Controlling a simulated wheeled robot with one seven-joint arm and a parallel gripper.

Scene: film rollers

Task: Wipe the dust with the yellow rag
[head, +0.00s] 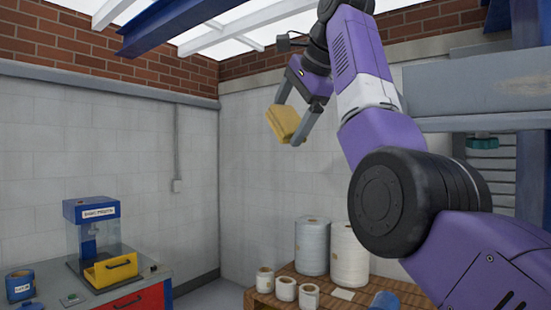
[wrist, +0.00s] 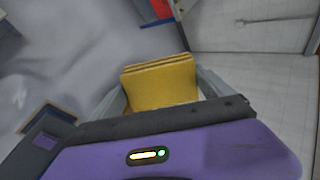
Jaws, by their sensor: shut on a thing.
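The yellow rag (head: 283,122) is a folded, layered block held high in the air in front of the white block wall. My gripper (head: 291,120) is shut on it, one finger on either side. In the wrist view the rag (wrist: 160,84) sits between the two grey fingers of my gripper (wrist: 162,92), its folded layers showing along the far edge. The rag touches no surface.
A workbench (head: 150,285) at lower left bears a blue machine (head: 92,210) with a yellow drawer and a blue tin (head: 20,285). A wooden pallet (head: 265,299) with several white rolls (head: 312,245) stands at lower middle. A grey beam (head: 470,90) is at upper right.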

